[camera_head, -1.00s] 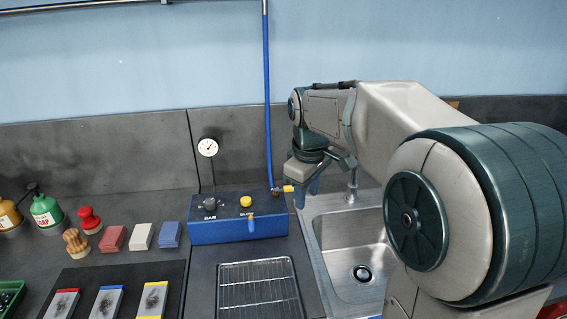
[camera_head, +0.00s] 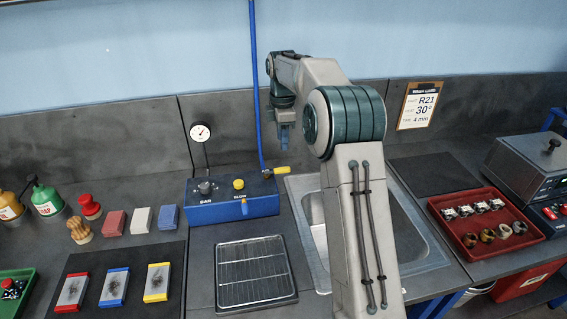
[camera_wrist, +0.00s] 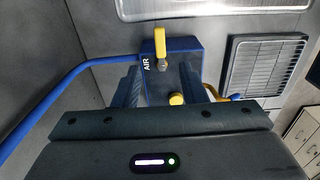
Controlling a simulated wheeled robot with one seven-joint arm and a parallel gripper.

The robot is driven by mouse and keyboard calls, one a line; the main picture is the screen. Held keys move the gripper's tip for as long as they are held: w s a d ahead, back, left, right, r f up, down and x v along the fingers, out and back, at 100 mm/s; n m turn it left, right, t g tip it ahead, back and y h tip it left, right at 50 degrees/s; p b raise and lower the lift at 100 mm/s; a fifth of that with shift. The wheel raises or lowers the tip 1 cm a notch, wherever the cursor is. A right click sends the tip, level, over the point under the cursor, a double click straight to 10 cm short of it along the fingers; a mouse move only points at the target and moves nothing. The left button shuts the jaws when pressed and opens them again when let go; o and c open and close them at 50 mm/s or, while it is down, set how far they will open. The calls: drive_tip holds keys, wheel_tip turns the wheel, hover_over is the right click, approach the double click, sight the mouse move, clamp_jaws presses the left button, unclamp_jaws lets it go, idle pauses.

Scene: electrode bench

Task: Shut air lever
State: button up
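The air lever (camera_head: 275,170) is a yellow handle at the right end of the blue box (camera_head: 222,207), beside the foot of the blue hose. It points right, towards the sink. In the wrist view the yellow lever (camera_wrist: 160,42) sticks out from the box, next to the letters AIR. My gripper (camera_head: 284,143) hangs behind and above the lever, apart from it. In the wrist view its two blue-grey fingers (camera_wrist: 161,88) are spread with nothing between them. The lever shows beyond the fingertips.
The blue hose (camera_head: 256,90) rises close to the left of my gripper. A sink (camera_head: 410,235) lies right of the box and a wire rack (camera_head: 253,275) in front. A gauge (camera_head: 200,132) stands behind the box. A red tray (camera_head: 470,240) is far right.

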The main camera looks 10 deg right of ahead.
sight(283, 168)
wheel_tip(283, 168, down, 10)
drive_tip(key=shift+f+p, duration=0.15)
drive_tip(key=shift+p, duration=0.65)
